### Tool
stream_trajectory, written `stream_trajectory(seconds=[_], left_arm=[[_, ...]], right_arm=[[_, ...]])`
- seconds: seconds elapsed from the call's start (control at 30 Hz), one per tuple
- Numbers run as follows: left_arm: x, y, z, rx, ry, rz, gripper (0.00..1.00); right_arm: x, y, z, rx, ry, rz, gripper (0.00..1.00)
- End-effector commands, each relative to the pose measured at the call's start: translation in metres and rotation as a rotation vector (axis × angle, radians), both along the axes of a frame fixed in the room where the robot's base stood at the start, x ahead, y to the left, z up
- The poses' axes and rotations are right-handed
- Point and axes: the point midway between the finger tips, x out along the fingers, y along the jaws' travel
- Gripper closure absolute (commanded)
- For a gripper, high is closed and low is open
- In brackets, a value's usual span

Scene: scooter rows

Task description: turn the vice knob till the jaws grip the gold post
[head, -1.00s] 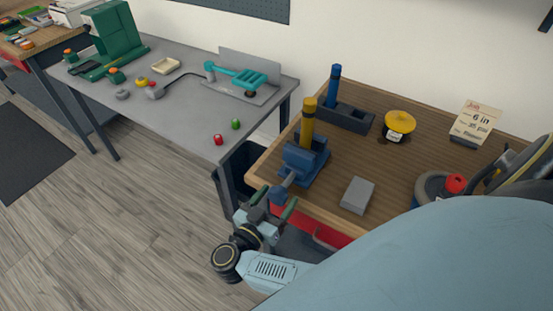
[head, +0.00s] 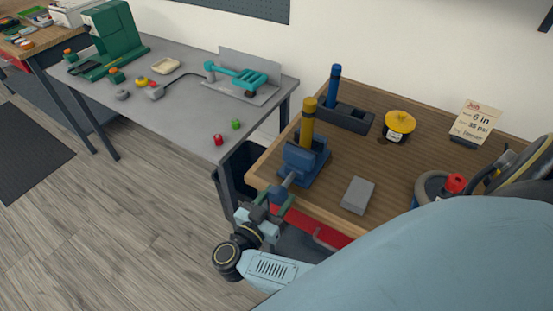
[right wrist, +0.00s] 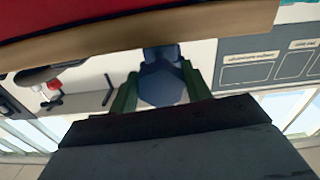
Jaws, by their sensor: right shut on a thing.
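The blue vice (head: 303,158) is at the left front corner of the wooden bench. The gold post (head: 307,122) stands upright at its jaws; I cannot tell whether the jaws touch it. The vice's blue knob (head: 277,195) sticks out past the bench's front edge on a grey screw. My right gripper (head: 268,208) is shut on the knob. In the right wrist view the knob (right wrist: 162,84) sits between the two green fingers. My left gripper is not in view.
A blue post (head: 335,82) stands in a dark holder behind the vice. A grey block (head: 358,195), a yellow-topped container (head: 399,124) and a job card (head: 475,122) are on the bench. A red drawer front (head: 318,230) is just below the gripper. A grey table (head: 195,121) stands to the left.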

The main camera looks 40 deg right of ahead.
Motion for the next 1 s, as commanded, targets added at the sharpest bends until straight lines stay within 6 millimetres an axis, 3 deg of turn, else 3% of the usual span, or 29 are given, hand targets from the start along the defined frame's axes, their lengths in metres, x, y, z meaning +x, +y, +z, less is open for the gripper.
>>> stream_trajectory(seconds=[0.6, 1.0], left_arm=[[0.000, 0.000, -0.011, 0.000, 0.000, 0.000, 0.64], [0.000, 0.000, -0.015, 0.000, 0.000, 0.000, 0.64]], right_arm=[[0.000, 0.002, -0.002, 0.164, -0.383, -0.003, 0.75], [0.001, 0.001, -0.001, 0.216, -0.518, -0.001, 0.75]])
